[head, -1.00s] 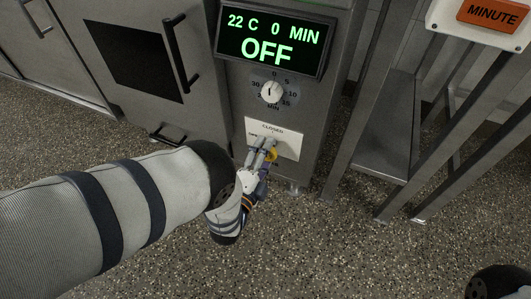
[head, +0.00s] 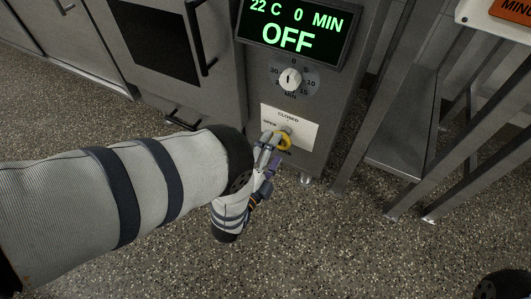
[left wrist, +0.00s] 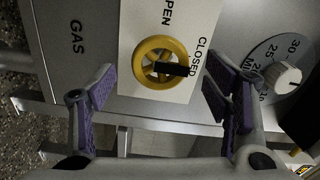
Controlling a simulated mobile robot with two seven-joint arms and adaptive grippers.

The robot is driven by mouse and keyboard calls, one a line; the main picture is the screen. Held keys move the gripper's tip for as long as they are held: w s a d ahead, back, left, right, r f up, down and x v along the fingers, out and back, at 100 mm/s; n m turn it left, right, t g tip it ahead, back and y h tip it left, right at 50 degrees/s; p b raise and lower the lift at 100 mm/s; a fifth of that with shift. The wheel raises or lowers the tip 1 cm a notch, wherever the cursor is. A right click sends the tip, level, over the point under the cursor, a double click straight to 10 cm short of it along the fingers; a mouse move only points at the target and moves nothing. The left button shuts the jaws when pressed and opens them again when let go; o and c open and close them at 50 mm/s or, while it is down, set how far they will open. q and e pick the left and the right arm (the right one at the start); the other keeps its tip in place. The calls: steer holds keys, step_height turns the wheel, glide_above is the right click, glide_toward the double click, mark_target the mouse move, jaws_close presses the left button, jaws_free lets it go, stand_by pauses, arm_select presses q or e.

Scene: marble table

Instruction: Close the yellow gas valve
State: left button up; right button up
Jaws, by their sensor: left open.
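The yellow gas valve (left wrist: 144,49) is a round spoked wheel on a white plate (left wrist: 130,40) marked OPEN and CLOSED. In the left wrist view, its black pointer (left wrist: 173,69) points right, toward the word CLOSED. My left gripper (left wrist: 158,82) is open, one purple-padded finger to each side, with the wheel just beyond the fingertips. Contact with the wheel cannot be told. In the head view, the left gripper (head: 269,149) is at the plate, and its fingers partly hide the valve (head: 286,143). My right gripper is not in view.
Above the plate are a white timer knob (head: 290,79) and a display (head: 294,28) reading OFF. An oven door handle (head: 199,40) is to the left. A metal rack (head: 405,125) stands to the right. The speckled floor is clear.

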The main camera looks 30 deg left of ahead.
arm_select(q)
steer(key=s, duration=0.8)
steer(key=shift+s+a, duration=0.15)
steer(key=shift+s, duration=0.25)
